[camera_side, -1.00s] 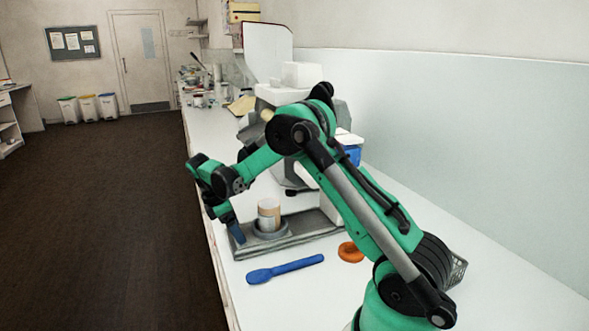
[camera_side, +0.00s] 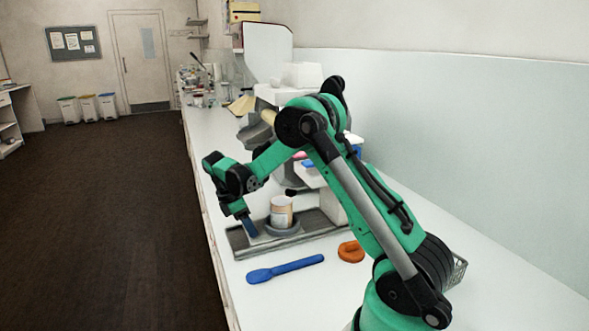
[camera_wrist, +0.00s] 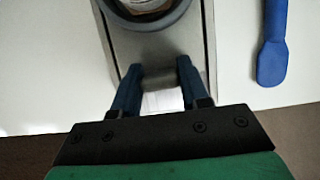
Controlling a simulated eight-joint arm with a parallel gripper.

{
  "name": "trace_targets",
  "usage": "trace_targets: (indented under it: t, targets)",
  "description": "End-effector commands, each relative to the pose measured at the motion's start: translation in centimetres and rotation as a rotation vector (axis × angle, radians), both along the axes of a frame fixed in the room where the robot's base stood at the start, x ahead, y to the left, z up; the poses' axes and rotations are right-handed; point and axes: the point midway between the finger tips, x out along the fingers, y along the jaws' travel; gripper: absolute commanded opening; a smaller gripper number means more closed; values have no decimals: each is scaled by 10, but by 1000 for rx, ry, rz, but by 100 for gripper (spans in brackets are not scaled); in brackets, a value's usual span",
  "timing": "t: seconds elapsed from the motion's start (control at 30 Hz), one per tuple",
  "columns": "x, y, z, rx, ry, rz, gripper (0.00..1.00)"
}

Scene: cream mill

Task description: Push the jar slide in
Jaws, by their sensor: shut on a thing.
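The jar (camera_side: 281,211), white with a tan label, stands upright in the round grey holder of the jar slide (camera_side: 284,232). The slide sits on a grey track (camera_side: 313,234) leading toward the mill (camera_side: 299,175). My gripper (camera_side: 251,232) is at the slide's left end, pointing down. In the wrist view my gripper's (camera_wrist: 160,70) blue fingers are shut on the slide's grey handle (camera_wrist: 158,80), one finger on each side. The holder (camera_wrist: 150,21) is ahead of them, with the jar partly cut off at the top edge.
A blue spatula (camera_side: 286,270) lies in front of the track and also shows in the wrist view (camera_wrist: 271,62). An orange ring (camera_side: 351,251) lies to its right. A wire basket (camera_side: 457,268) is partly behind my arm. The counter's front left is clear.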

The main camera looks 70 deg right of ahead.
Motion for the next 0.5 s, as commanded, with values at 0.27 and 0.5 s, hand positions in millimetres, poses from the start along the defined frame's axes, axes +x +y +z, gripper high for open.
trace_targets:
  t: [0.27,0.5]
  targets:
    - [-10,-11,0,-2,0,-1,0]
    - [-19,-19,0,-3,0,-2,0]
